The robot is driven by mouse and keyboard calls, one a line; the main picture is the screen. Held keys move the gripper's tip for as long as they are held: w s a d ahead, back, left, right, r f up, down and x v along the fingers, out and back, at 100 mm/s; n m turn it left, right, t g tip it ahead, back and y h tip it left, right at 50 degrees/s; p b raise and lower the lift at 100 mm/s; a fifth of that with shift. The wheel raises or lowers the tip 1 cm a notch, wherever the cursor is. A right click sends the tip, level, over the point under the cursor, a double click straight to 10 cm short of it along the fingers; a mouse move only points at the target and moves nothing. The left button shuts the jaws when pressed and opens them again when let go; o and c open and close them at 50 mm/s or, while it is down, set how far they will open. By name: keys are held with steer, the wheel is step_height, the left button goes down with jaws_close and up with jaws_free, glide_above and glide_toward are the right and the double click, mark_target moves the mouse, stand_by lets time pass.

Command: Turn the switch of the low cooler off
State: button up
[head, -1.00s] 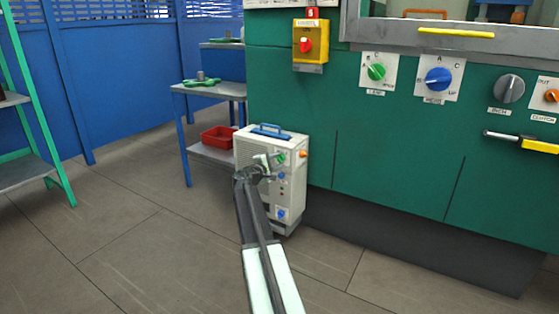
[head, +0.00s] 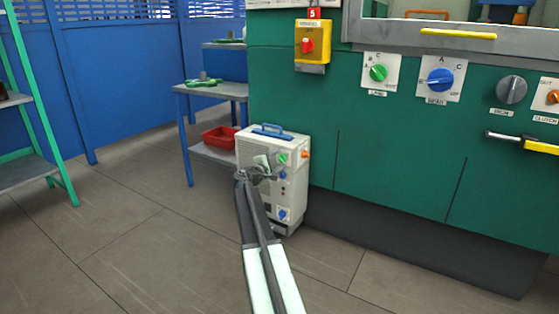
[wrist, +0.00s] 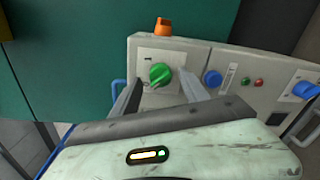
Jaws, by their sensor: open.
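The low cooler (head: 262,190) is a white box with a blue handle, standing on the floor against the green machine. Its green rotary knob (head: 283,158) is high on the front panel. In the wrist view the green knob (wrist: 160,73) sits on a pale square plate with a mark above it, and its grip ridge slants towards lower left. My gripper (head: 264,165) is just in front of the panel. In the wrist view my gripper (wrist: 160,88) is open, with one finger either side of the green knob; I cannot tell whether they touch it.
An orange knob (wrist: 163,27) projects near the green one, and a blue knob (wrist: 212,79) lies right of it. Another blue knob (wrist: 304,90) is farther right. A blue-legged cart with a red bin (head: 219,137) stands left of the cooler. Floor in front is clear.

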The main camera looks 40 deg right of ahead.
steer(key=v, duration=0.7)
steer(key=shift+a, duration=0.2)
steer(key=w+a+r+n+t+p, duration=0.1)
steer(key=w+a+r+p, duration=0.2)
steer(key=a, duration=0.2)
steer(key=w+a+r+t+p, duration=0.1)
steer(key=w+a+r+p, duration=0.1)
steer(key=a+p, duration=0.15)
steer(key=a+y+p, duration=0.4)
steer(key=a+p, duration=0.1)
steer(key=a, duration=0.8)
steer(key=s+a+f+m+g+y+p, duration=0.2)
steer(key=s+a+f+m+y, duration=0.15)
steer(key=s+a, duration=0.55)
steer(key=s+a+f+m+g+y+p, duration=0.15)
steer(key=s+a+f+y, duration=0.35)
steer(key=a, duration=0.8)
steer(key=s+a+f+m+g+y+p, duration=0.2)
steer(key=s+a+f+m+g+y, duration=0.15)
steer(key=s+a, duration=0.6)
step_height(320, 180, up, 39)
steer(key=w+a+p, duration=0.1)
steer(key=p, duration=3.6)
steer(key=shift+w+a+n+t+y+p, duration=0.3)
steer(key=shift+w+n+t+p, duration=0.05)
steer(key=shift+w+t, duration=0.05)
